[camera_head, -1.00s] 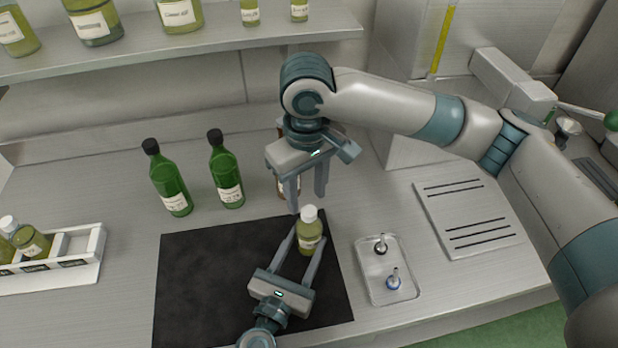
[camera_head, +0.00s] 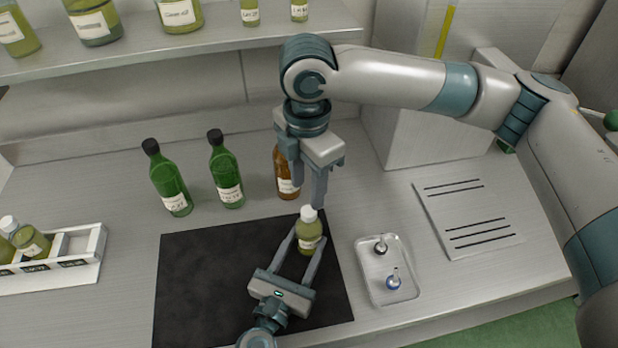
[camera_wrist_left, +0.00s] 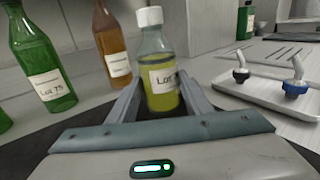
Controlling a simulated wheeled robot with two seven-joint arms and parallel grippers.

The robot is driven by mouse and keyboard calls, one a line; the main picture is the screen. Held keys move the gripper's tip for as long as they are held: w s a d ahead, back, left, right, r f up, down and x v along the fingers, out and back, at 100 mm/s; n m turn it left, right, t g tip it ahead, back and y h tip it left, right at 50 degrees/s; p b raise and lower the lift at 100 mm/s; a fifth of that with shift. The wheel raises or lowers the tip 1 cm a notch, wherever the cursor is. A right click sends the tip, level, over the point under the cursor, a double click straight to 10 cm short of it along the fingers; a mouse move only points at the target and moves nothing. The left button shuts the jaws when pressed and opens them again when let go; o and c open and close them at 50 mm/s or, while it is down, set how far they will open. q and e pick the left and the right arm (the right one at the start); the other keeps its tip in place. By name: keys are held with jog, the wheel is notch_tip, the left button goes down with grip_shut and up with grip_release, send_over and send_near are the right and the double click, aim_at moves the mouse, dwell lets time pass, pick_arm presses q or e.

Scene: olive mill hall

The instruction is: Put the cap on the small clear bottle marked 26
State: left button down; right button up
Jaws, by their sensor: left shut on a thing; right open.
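The small clear bottle (camera_head: 307,236) holds yellow-green oil and stands upright near the right edge of the black mat (camera_head: 205,285). It also shows in the left wrist view (camera_wrist_left: 160,98); its label starts with "Lot", but I cannot read the number clearly. The white cap (camera_head: 308,213) sits on the bottle's mouth and looks level in the left wrist view (camera_wrist_left: 149,16); how tight it is I cannot tell. My left gripper (camera_head: 307,246) is shut on the bottle's body from the front. My right gripper (camera_head: 308,198) is open, pointing down, its fingertips just above the cap, apparently empty.
Two green bottles (camera_head: 171,184) (camera_head: 226,175) and a brown bottle (camera_head: 287,178) stand behind the mat. A clear tray (camera_head: 370,281) with two pourers lies to its right, beside a slotted plate (camera_head: 440,231). A white rack (camera_head: 92,258) with bottles is at left.

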aim_at(309, 211)
jog(key=n, duration=0.4)
jog(key=shift+d+r+n, duration=0.1)
jog(key=shift+r+n, duration=0.2)
jog(key=shift+r, duration=0.1)
jog(key=n, duration=0.4)
jog(key=shift+d+r, duration=0.1)
jog(key=shift+r, duration=0.15)
jog(key=shift+f, duration=0.1)
jog(key=shift+f, duration=3.9)
grip_shut()
